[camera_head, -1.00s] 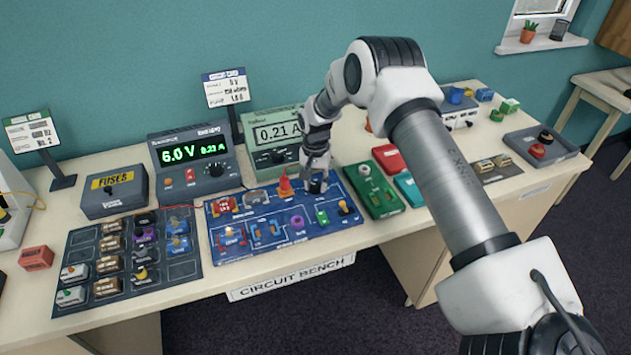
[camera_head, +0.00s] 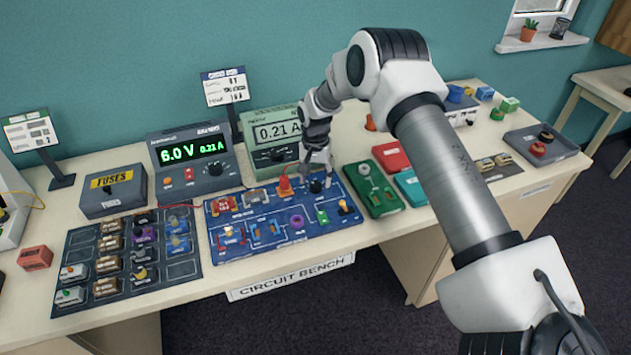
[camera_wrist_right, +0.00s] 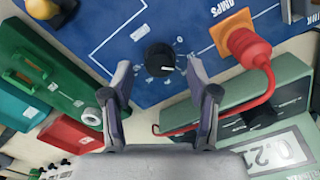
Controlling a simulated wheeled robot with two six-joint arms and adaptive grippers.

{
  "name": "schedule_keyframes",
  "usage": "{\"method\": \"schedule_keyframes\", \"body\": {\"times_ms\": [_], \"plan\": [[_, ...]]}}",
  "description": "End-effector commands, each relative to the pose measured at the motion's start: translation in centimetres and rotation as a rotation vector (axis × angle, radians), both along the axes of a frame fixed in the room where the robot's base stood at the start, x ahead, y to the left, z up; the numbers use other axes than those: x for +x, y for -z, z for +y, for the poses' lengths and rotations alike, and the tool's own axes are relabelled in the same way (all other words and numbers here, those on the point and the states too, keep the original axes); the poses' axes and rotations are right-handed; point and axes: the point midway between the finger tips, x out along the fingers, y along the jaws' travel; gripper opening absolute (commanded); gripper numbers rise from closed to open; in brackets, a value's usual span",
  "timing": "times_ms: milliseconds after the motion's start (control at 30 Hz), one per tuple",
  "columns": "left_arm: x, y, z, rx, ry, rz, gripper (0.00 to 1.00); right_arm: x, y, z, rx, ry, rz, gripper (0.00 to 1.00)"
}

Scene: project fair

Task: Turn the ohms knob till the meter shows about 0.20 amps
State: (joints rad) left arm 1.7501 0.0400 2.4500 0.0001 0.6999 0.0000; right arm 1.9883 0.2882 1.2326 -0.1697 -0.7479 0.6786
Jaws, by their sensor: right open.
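The ohms knob (camera_head: 316,186) is a black round knob on the blue circuit board (camera_head: 345,219), near its back right. In the right wrist view the knob (camera_wrist_right: 160,58) shows whole, with a white pointer mark and scale ticks around it. My right gripper (camera_head: 317,172) is just above and behind the knob. Its two fingers (camera_wrist_right: 158,75) are spread open on either side of the knob, apart from it. The green meter (camera_head: 278,133) behind the board reads 0.21 A. My left gripper is not in view.
An orange-red plug (camera_head: 284,187) with a red lead (camera_wrist_right: 265,85) stands beside the knob. A grey power supply (camera_head: 188,160) reads 6.0 V and 0.21 A. A green board (camera_head: 375,189) lies right of the blue board. A tray of parts (camera_head: 126,257) lies left.

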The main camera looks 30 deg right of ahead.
Motion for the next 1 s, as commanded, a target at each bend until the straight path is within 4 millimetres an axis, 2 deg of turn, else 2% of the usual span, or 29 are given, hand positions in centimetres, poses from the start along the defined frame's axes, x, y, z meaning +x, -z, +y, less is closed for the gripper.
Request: {"method": "schedule_keyframes", "body": {"times_ms": [200,400,533,1000], "plan": [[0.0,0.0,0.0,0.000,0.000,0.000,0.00,0.2,-5.6,-0.1,0.001,0.001,-0.002,0.59],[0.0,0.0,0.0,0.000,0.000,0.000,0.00,0.1,-9.4,-0.1,0.001,0.001,0.001,0.59],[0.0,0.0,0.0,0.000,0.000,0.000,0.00,0.1,-10.1,-0.1,0.001,0.001,0.004,0.59],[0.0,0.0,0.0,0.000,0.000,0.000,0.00,0.1,-10.1,-0.1,0.001,0.001,0.004,0.59]]}}
